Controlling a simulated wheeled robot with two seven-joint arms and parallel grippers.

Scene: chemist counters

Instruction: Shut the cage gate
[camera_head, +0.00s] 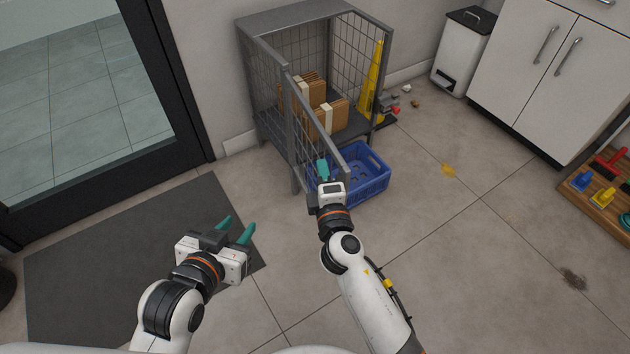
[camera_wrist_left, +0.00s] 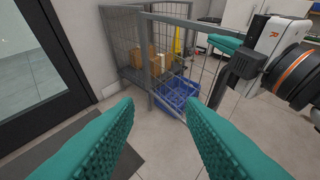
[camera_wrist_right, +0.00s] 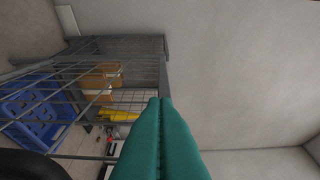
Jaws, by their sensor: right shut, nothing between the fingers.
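The grey wire cage (camera_head: 300,18) stands against the back wall with boxes inside. Its mesh gate (camera_head: 309,120) is swung open and juts out toward me; it also shows in the left wrist view (camera_wrist_left: 187,62). My right gripper (camera_head: 322,170) is shut and empty, with its teal fingers close to the gate's outer end. I cannot tell whether they touch it. In the right wrist view the shut fingers (camera_wrist_right: 160,110) point toward the cage. My left gripper (camera_head: 235,230) is open and empty over the dark mat, left of the gate.
A blue crate (camera_head: 372,190) sits on the floor in front of the cage, just right of the gate. A yellow wet-floor sign (camera_head: 371,80) stands at the cage's right side. A white bin (camera_head: 461,55), a cabinet (camera_head: 530,75) and a wooden board with brushes (camera_head: 600,205) are farther right.

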